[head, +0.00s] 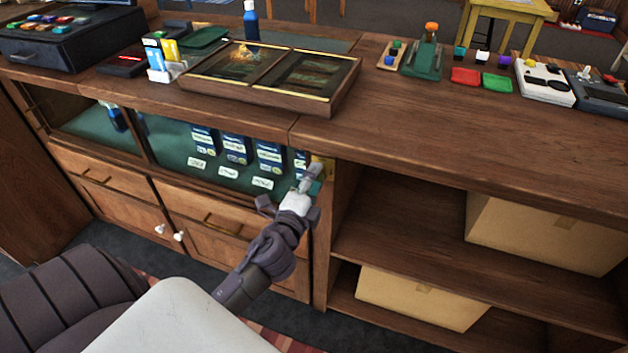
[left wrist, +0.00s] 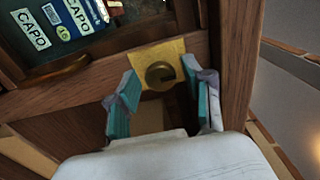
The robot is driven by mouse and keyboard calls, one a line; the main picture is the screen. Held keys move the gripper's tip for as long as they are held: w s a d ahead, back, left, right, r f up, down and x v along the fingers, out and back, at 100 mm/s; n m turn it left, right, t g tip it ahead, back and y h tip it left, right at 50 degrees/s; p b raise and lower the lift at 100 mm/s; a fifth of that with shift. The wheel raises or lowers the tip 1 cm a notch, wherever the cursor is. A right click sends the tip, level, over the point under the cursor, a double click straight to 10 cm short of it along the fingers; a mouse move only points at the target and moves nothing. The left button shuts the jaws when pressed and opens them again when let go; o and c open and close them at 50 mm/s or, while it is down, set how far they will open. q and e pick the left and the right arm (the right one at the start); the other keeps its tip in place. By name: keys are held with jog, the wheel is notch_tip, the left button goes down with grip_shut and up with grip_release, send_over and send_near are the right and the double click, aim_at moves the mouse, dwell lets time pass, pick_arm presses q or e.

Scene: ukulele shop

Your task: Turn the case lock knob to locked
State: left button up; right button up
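The case lock knob (left wrist: 160,74) is a round brass knob with a dark slot, on a square brass plate (left wrist: 173,52) set in the wooden frame of the case. In the head view only part of the brass plate (head: 328,168) shows, and the knob is hidden behind my gripper. My left gripper (left wrist: 163,98) has its two teal-padded fingers apart, one on each side below the knob. Nothing is between them. The left gripper also shows in the head view (head: 308,180) at the right end of the case. My right gripper is not in view.
The glass-fronted case holds several capo boxes (head: 236,148). The counter overhangs the lock. A shallow wooden display box (head: 262,103) sits on the counter above. Open shelves with cardboard boxes (head: 540,235) are to the right. Drawers with handles (head: 215,222) are below the case.

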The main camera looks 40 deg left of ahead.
pick_arm(q)
jog(key=shift+s, duration=0.15)
jog(key=v, duration=1.1)
jog(key=shift+s, duration=0.4)
jog(key=s+d+f+n+g+h+p, duration=0.1)
jog(key=s+d+f+n+g, duration=0.15)
jog(key=f, duration=0.75)
jog(key=s+d+f+n+g+h+p, duration=0.1)
jog(key=d+f+g, duration=0.15)
jog(key=f, duration=0.85)
jog(key=s+d+f+n+g+h+p, duration=0.1)
jog(key=s+f+n+g+h, duration=0.15)
jog(key=f, duration=0.75)
jog(key=s+f+n+g+p, duration=0.1)
jog(key=s+f+n+g, duration=0.2)
jog(key=s+f, duration=0.6)
jog(key=s+f+n+g+p, duration=0.2)
jog(key=s+f+g, duration=0.4)
jog(key=s, duration=1)
notch_tip(320, 180, down, 3)
jog(key=shift+f+n, duration=0.15)
jog(key=shift+n, duration=0.65)
